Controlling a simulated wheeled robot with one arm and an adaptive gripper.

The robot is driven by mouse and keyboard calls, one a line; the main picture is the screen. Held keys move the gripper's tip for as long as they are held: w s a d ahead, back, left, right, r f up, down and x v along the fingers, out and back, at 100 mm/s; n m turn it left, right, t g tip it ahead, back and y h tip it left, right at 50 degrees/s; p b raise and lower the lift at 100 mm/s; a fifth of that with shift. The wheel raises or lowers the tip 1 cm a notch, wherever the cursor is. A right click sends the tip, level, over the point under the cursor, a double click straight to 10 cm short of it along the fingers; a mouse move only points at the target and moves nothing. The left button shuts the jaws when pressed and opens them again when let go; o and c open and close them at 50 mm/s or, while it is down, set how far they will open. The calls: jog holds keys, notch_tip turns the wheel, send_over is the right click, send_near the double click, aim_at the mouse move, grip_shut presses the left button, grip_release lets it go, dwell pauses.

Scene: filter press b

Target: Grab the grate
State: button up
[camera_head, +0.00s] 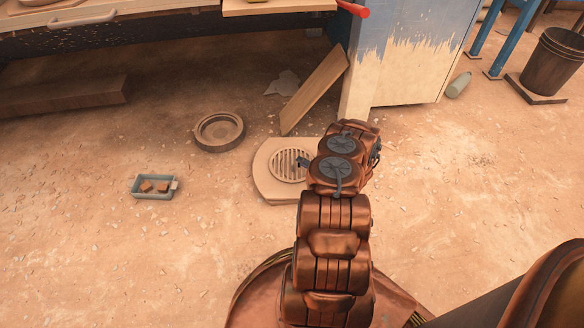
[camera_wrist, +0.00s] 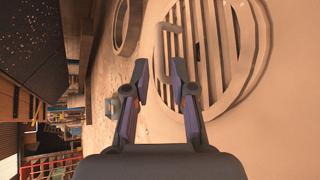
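The grate (camera_head: 286,165) is a round, slatted, light tan disc set in a flat slab (camera_head: 268,185) on the floor. In the wrist view the grate (camera_wrist: 222,45) fills the upper right, with its slats and round rim visible. A thin handle-like bar (camera_wrist: 173,50) stands at its left side, close to my right fingertip. My gripper (camera_wrist: 160,73) is open, its two fingers apart, with nothing clearly held between them. I cannot tell if a finger touches the bar. In the head view my gripper (camera_head: 303,162) is over the grate's right side, and my arm hides part of the slab.
A round ring-shaped dish (camera_head: 219,131) lies left of the slab. A small grey tray (camera_head: 152,187) with brown pieces sits farther left. A wooden plank (camera_head: 314,92) leans against a blue-and-tan cabinet (camera_head: 410,65) behind. The floor at the front left is clear apart from small debris.

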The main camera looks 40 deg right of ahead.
jog(key=shift+w+f+b, duration=0.3)
jog(key=shift+w+f, duration=0.15)
jog(key=shift+f, duration=0.05)
jog(key=shift+b+x, duration=1.85)
jog(key=shift+x, duration=1.3)
jog(key=shift+w+a+r, duration=0.1)
jog(key=shift+w+r, duration=0.05)
jog(key=shift+r, duration=0.05)
grip_shut()
